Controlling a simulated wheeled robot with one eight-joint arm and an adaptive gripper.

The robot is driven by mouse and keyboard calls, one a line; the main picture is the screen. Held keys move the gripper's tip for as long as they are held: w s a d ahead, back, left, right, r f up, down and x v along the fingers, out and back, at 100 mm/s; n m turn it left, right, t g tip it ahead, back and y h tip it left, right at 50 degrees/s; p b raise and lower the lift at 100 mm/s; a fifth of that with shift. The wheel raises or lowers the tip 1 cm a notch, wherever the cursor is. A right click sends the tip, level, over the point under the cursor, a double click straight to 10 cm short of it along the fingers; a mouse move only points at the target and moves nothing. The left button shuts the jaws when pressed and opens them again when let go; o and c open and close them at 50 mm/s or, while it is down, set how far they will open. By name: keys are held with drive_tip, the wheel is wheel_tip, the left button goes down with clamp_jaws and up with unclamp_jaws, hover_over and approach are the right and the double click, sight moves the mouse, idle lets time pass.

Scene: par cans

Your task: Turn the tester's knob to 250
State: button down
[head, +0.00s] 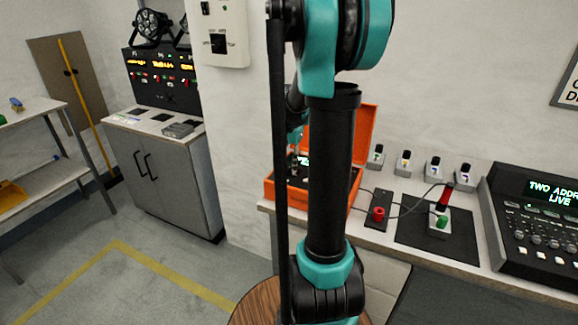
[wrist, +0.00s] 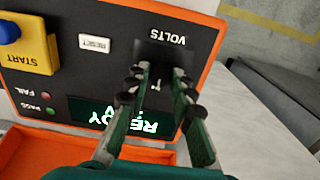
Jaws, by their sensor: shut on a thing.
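The tester is an orange case (head: 368,135) with a raised lid, standing on the bench behind my arm in the head view. In the wrist view its dark panel (wrist: 112,60) appears upside down, with a VOLTS label by the knob (wrist: 163,53). My gripper (wrist: 161,72) is at this dark knob, its two fingers shut on the knob's sides. The fingers hide much of the knob, and its setting cannot be read. The green-lit display (wrist: 90,112) seems to read READY, partly covered by a finger.
On the panel are a blue START button (wrist: 9,32) on a yellow block, a RESET button (wrist: 95,44), and FAIL and PASS lamps. Right of the tester, the bench holds a red-knobbed box (head: 378,213), a black mat (head: 415,240) and a lighting console (head: 535,235).

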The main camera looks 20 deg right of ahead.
sight(289, 168)
idle(0.3)
drive_tip(key=c, duration=1.3)
unclamp_jaws()
wheel_tip(289, 168, up, 12)
